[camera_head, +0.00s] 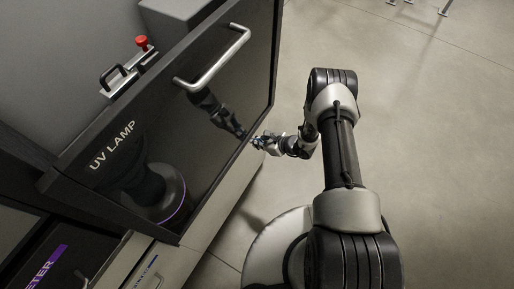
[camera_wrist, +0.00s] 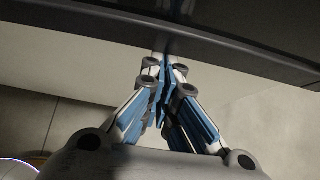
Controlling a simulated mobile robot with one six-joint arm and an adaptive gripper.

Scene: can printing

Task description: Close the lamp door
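The lamp door (camera_head: 190,130) is a large dark glossy panel labelled "UV LAMP" with a silver bar handle (camera_head: 215,62) near its upper edge. I cannot tell from this angle whether it sits flush or slightly ajar. My gripper (camera_head: 257,142) is at the door's lower right edge, well below the handle. In the wrist view the door's dark lower frame (camera_wrist: 100,25) crosses the top of the picture. The fingers of my gripper (camera_wrist: 165,66) are drawn together with nothing visible between them, tips at or close to that frame. Contact is unclear.
A red emergency button (camera_head: 142,42) and a black handle stand on top at the upper left. Pale cabinet fronts (camera_head: 215,205) lie below the door. The floor (camera_head: 430,130) to the right is open.

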